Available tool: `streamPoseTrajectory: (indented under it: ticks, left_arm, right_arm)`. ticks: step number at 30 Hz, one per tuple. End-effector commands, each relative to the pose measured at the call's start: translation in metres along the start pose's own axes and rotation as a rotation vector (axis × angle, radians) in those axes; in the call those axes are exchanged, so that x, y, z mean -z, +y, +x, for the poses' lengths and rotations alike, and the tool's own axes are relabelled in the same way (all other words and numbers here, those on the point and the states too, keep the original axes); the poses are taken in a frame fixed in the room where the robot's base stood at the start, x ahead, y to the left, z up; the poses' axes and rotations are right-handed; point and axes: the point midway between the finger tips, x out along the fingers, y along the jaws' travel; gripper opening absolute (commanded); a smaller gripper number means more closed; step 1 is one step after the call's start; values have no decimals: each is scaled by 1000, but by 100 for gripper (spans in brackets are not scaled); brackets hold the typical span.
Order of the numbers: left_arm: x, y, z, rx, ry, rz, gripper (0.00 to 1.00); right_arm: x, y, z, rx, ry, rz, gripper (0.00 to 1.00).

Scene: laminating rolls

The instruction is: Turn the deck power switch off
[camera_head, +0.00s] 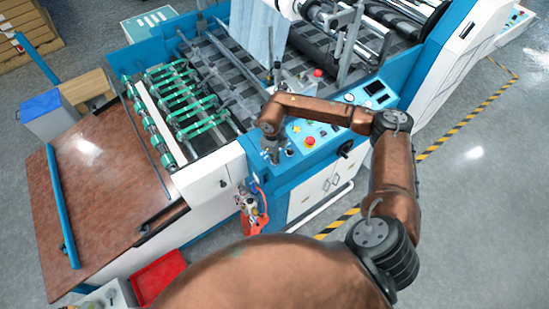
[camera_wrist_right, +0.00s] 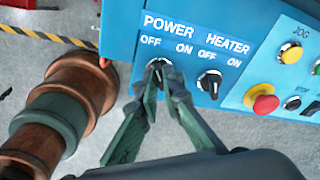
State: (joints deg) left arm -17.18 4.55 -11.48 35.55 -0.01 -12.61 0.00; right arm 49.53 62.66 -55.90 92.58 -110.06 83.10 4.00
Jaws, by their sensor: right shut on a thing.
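The power switch (camera_wrist_right: 157,64) is a small dark knob on the blue control panel, under the label POWER, with OFF to its left and ON to its right. My right gripper (camera_wrist_right: 163,76) is shut on this knob, its two green-grey fingertips on either side. The fingers hide much of the knob, so I cannot tell which way it points. In the head view my right gripper (camera_head: 273,153) reaches down to the near left end of the panel. My left gripper is not in view.
The black heater knob (camera_wrist_right: 209,82) stands just right of the power switch. A red mushroom button (camera_wrist_right: 264,103) and a yellow button (camera_wrist_right: 291,53) lie farther right. The brown feed table (camera_head: 100,190) is at left; open floor (camera_head: 465,180) is at right.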

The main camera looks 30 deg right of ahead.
Motion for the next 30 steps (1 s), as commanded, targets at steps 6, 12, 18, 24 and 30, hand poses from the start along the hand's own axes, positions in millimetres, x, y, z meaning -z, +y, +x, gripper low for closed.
streamPoseTrajectory:
  ticks: [6,12,18,24,30]
  left_arm:
    - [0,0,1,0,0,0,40]
    - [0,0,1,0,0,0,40]
    - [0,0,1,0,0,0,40]
    - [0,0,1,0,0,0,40]
    - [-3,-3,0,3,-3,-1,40]
  right_arm:
    - [1,0,0,2,2,-10,0]
    - [1,0,0,2,2,-10,0]
    - [0,0,0,2,2,-9,19]
    - [0,0,0,2,1,-8,25]
    - [0,0,-3,2,0,-8,25]
